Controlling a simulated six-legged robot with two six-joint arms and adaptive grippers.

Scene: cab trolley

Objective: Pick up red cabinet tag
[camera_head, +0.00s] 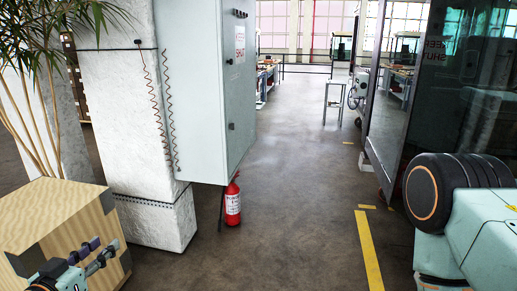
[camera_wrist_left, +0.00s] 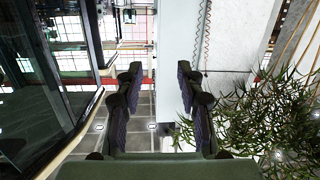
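A white sign with red lettering (camera_head: 239,44) is fixed to the side of the tall pale cabinet (camera_head: 204,85) in the head view. I cannot tell if it is the red cabinet tag; no other clear tag shows. My left gripper (camera_head: 97,254) is low at the bottom left of the head view, well apart from the cabinet. In the left wrist view its two dark fingers (camera_wrist_left: 158,78) are spread with nothing between them. The sign is not made out in that view. My right gripper is not in view.
A wooden box (camera_head: 60,220) and a leafy plant (camera_head: 40,60) stand at the left, beside a white pillar (camera_head: 115,100). A red fire extinguisher (camera_head: 233,203) stands below the cabinet. The grey floor (camera_head: 295,190) in the middle is clear. A dark glass panel (camera_head: 428,80) stands at the right.

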